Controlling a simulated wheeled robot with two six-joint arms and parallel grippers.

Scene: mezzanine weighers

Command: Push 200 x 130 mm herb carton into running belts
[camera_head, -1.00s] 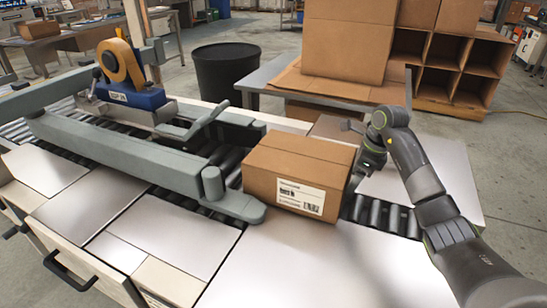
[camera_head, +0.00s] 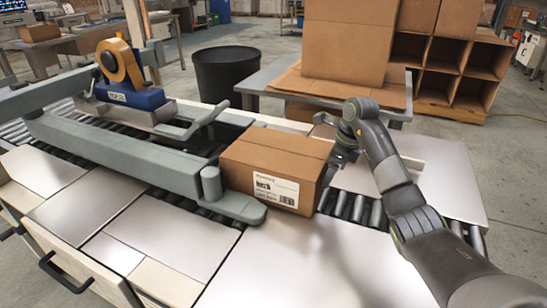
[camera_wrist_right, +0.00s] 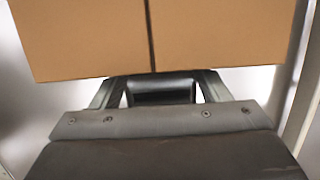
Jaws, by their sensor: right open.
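The herb carton (camera_head: 272,167), a closed brown box with a white label, sits on the rollers at the mouth of the case sealer, its left end between the grey side belts (camera_head: 120,155). My right gripper (camera_head: 338,158) is at the carton's right end, low against it or very close. In the right wrist view the carton's end face with its dark seam (camera_wrist_right: 150,40) fills the top, and the open fingers (camera_wrist_right: 150,88) reach under its lower edge in the picture; contact is hard to tell. My left gripper is out of view.
The tape head (camera_head: 122,65) with its tan roll stands over the sealer. Bare rollers (camera_head: 352,208) lie right of the carton, with flat metal side plates (camera_head: 310,260) in front. A black bin (camera_head: 226,72) and a table with a big carton (camera_head: 347,40) stand behind.

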